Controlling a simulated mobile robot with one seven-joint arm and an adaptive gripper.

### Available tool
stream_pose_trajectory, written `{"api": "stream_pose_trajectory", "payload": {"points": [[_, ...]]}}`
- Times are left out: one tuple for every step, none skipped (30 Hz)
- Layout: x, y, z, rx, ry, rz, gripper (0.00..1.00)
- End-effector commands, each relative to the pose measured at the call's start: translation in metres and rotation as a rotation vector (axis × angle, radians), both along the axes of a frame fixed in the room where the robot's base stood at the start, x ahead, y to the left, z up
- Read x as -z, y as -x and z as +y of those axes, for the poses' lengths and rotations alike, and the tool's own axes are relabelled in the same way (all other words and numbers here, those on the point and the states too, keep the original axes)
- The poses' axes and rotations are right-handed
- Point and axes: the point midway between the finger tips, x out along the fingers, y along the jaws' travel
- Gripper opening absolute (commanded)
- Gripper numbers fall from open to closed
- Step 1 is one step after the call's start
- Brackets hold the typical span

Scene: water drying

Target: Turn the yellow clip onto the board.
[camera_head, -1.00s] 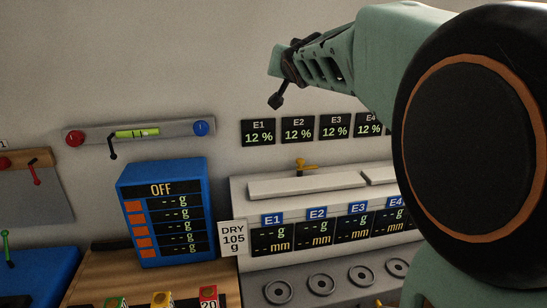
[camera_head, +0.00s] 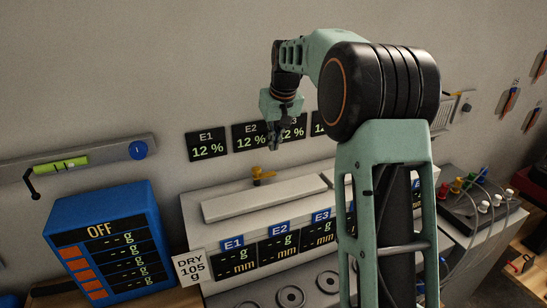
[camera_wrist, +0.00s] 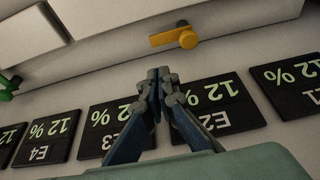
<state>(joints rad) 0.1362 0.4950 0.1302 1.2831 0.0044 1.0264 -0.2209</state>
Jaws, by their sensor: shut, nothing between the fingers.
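The yellow clip (camera_head: 262,174) sits just behind the upper edge of a long pale board (camera_head: 262,200) on the grey bench unit. Its lever lies sideways, roughly along the board's edge. In the wrist view, the clip (camera_wrist: 175,37) is beyond my fingertips, apart from them, with its lever pointing left, alongside the edge of the pale board (camera_wrist: 220,15). My gripper (camera_head: 273,146) points down in front of the wall displays, above the clip. In the wrist view, my gripper (camera_wrist: 159,74) has its fingers together, with nothing between them.
Dark E1 (camera_head: 206,144) and E2 (camera_head: 250,135) displays are on the wall behind my gripper. A blue box reading OFF (camera_head: 105,240) and a DRY 105 g sign (camera_head: 190,268) stand at left. A green clip (camera_wrist: 8,86) shows at the wrist view's left edge.

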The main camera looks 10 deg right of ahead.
Motion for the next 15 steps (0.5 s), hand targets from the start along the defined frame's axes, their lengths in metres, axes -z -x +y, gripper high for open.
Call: {"api": "stream_pose_trajectory", "payload": {"points": [[0.0009,0.0011,0.0004,-0.008,-0.005,0.008,0.00],[0.0013,0.0015,0.0008,-0.011,-0.007,0.012,0.00],[0.0018,0.0020,0.0012,-0.013,-0.009,0.014,0.00],[0.0020,0.0021,0.0014,-0.013,-0.009,0.014,0.00],[0.0020,0.0021,0.0014,-0.013,-0.009,0.014,0.00],[0.0020,0.0021,0.0014,-0.013,-0.009,0.014,0.00],[0.0019,0.0020,0.0013,-0.013,-0.008,0.014,0.00],[0.0019,0.0020,0.0012,-0.012,-0.008,0.014,0.00],[0.0019,0.0019,0.0013,-0.012,-0.008,0.013,0.00],[0.0019,0.0019,0.0012,-0.012,-0.007,0.013,0.00],[0.0020,0.0019,0.0012,-0.012,-0.007,0.013,0.00],[0.0027,0.0016,0.0011,-0.012,-0.007,0.013,0.00],[0.0039,0.0013,0.0012,-0.012,-0.007,0.013,0.00],[0.0056,0.0007,0.0013,-0.012,-0.007,0.014,0.00],[0.0087,-0.0003,0.0015,-0.012,-0.007,0.014,0.00]]}}
